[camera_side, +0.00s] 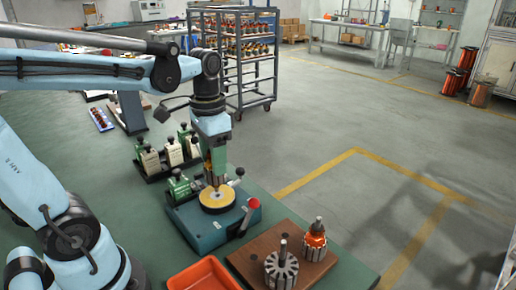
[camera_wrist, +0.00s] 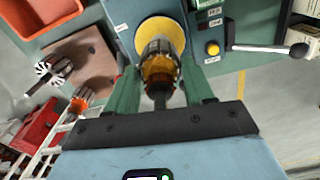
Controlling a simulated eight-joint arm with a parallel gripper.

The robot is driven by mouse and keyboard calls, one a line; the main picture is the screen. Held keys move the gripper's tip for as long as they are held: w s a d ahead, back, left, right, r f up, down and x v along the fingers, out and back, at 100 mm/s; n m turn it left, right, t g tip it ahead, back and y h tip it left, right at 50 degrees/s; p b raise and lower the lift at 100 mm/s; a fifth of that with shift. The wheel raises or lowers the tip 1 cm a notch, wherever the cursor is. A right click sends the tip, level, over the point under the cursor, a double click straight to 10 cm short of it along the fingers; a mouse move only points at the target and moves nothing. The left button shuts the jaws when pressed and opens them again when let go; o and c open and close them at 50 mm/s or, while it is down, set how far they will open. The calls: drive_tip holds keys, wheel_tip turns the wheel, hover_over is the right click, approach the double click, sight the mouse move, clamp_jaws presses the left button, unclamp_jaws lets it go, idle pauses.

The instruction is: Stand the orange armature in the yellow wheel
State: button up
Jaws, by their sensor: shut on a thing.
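The yellow wheel (camera_side: 217,199) lies flat on top of a teal machine (camera_side: 192,228); it also shows in the wrist view (camera_wrist: 160,27). My gripper (camera_side: 214,163) points down over the wheel. In the wrist view its two green fingers (camera_wrist: 160,78) are shut on the orange armature (camera_wrist: 158,68), one on each side. The armature is about upright, with its lower end over or at the wheel's middle.
A brown board (camera_side: 250,262) at the front holds a bare grey armature (camera_side: 281,270) and another orange-wound armature (camera_side: 315,241). An orange tray (camera_side: 204,274) lies beside it. Labelled green-and-white units (camera_side: 172,153) stand behind the machine.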

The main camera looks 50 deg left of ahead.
drive_tip(key=shift+f, duration=1.4)
drive_tip(key=o, duration=1.4)
drive_tip(key=shift+r, duration=0.1)
drive_tip(key=shift+r, duration=2.15)
drive_tip(key=shift+r, duration=0.15)
wheel_tip(320, 180, up, 12)
drive_tip(key=shift+f, duration=0.2)
